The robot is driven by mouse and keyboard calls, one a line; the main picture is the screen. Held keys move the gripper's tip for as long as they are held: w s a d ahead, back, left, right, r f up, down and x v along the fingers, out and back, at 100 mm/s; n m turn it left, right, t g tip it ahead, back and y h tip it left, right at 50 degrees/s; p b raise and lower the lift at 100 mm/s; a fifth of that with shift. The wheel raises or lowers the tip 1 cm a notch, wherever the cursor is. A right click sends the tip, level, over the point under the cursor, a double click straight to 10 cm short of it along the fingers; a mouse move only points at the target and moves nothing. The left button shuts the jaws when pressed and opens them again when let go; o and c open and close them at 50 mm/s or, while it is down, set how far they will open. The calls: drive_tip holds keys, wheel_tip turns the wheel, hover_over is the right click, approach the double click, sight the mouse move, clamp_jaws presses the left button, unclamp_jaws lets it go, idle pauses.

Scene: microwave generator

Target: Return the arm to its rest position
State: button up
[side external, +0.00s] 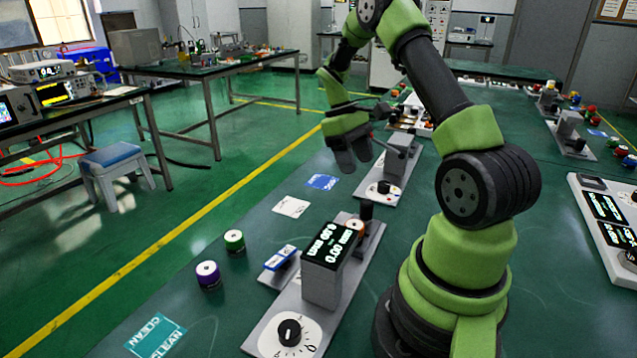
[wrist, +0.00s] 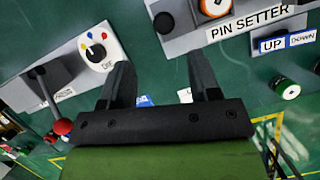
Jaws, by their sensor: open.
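My gripper (side external: 354,163) hangs above the green table, near its left edge, with its fingers pointing down. In the wrist view the two dark fingers (wrist: 163,75) stand apart with nothing between them. The gripper touches nothing that I can see. My arm is raised and bent over the table. A grey unit with a lit display (side external: 330,244) reading 0.00 and a black knob (side external: 290,332) stands below and nearer the camera.
A dial unit (side external: 383,189) is close to the gripper; its coloured dial (wrist: 97,50) shows in the wrist view. The pin setter panel (wrist: 245,30), blue UP/DOWN switch (side external: 280,257), green spool (side external: 234,240) and purple spool (side external: 208,275) are nearby. Flat cards (side external: 291,207) lie left.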

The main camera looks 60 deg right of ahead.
drive_tip(key=w+a+r+t+h, duration=0.15)
drive_tip(key=a+r+t, duration=0.45)
drive_tip(key=a+r, duration=0.8)
drive_tip(key=s+a+r+t+y, duration=0.1)
drive_tip(key=s+a+r+t, duration=0.1)
drive_tip(key=s+a, duration=0.2)
drive_tip(key=s+a+r+m+t+y, duration=0.1)
drive_tip(key=s+a+r+t, duration=0.1)
drive_tip(key=s+a, duration=0.3)
drive_tip(key=a+t, duration=0.1)
drive_tip(key=a, duration=0.1)
drive_tip(key=shift+a+t, duration=0.3)
drive_tip(key=shift+a, duration=0.1)
